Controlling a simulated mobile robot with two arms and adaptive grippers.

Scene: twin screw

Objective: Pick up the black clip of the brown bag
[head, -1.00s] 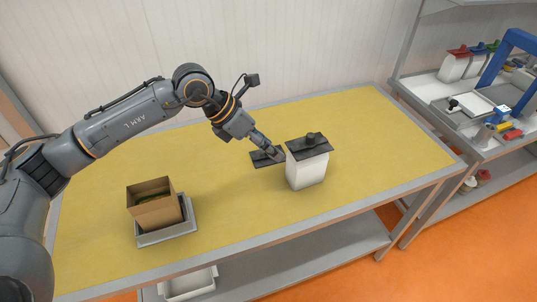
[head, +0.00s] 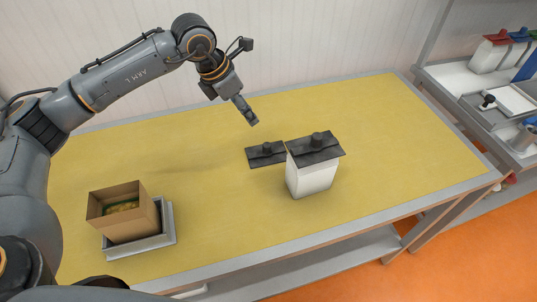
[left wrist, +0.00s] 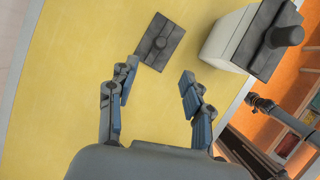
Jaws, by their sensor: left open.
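The brown bag (head: 124,214) stands open-topped at the left, with greenish contents inside and no clip on its top. A loose flat black clip (head: 264,155) with a round knob lies on the table, just left of a white bag (head: 312,179). My left gripper (head: 252,119) is above the table behind the loose clip, apart from it. In the left wrist view the fingers (left wrist: 158,76) are spread and empty, with the loose clip (left wrist: 163,40) beyond their tips. My right gripper does not show.
The white bag wears its own black clip (head: 315,147) with a knob, close beside the loose one. The brown bag stands on a grey tray-like base (head: 166,235). A shelf (head: 470,75) with more bags is at the right. The yellow tabletop (head: 400,140) is otherwise clear.

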